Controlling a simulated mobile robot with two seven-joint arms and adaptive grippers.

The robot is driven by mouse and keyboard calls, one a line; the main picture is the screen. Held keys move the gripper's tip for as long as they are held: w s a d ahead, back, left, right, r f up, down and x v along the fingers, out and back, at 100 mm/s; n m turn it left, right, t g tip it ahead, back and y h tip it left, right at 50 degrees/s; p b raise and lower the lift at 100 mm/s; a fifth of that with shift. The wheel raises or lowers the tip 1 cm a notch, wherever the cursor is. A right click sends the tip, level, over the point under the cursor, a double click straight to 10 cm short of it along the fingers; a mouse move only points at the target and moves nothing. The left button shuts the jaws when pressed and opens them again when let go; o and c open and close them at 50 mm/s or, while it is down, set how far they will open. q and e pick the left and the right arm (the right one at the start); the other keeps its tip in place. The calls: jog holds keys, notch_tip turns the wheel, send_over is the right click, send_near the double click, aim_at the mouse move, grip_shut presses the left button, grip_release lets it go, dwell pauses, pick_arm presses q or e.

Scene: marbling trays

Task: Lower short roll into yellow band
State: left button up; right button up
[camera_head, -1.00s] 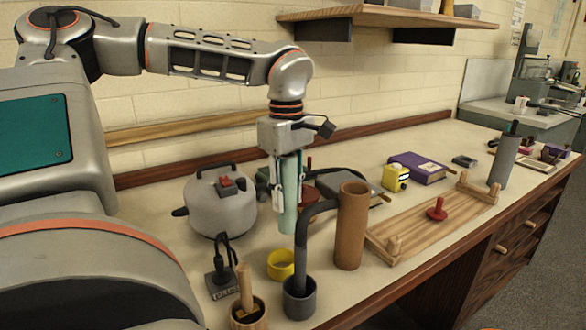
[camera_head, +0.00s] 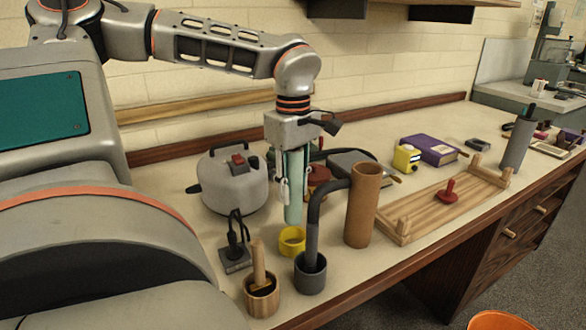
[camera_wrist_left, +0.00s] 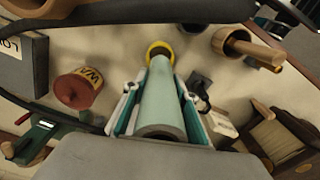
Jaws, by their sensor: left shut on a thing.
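My left gripper (camera_head: 293,183) is shut on the short roll (camera_head: 293,212), a pale green tube held upright. The yellow band (camera_head: 291,244) is a low ring on the bench, directly below the roll. In the head view the roll's lower end meets the band's rear rim. In the left wrist view the band (camera_wrist_left: 158,46) shows around the far end of the roll (camera_wrist_left: 161,105). I cannot tell whether the roll's end is inside the band or just above it. My right gripper is not in view.
A grey cup with a bent dark pipe (camera_head: 311,274) and a tall brown tube (camera_head: 362,207) stand close to the right of the band. A wooden cup (camera_head: 262,301) stands in front, a grey kettle-like pot (camera_head: 236,183) at left. A wooden rack (camera_head: 436,204) lies further right.

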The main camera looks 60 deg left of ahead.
aim_at(293, 219)
pick_arm(q)
jog(key=shift+f, duration=0.15)
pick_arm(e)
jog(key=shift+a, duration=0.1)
pick_arm(q)
jog(key=shift+f+b, duration=0.35)
jog(key=shift+f, duration=1.4)
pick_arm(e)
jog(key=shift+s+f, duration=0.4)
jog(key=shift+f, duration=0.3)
pick_arm(q)
jog(key=shift+f, duration=0.5)
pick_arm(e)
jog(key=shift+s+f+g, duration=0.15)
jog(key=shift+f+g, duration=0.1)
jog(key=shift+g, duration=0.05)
pick_arm(q)
jog(key=shift+f+b, duration=0.6)
jog(key=shift+f, duration=1.45)
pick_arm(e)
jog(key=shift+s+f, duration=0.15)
pick_arm(q)
jog(key=o, duration=1.2)
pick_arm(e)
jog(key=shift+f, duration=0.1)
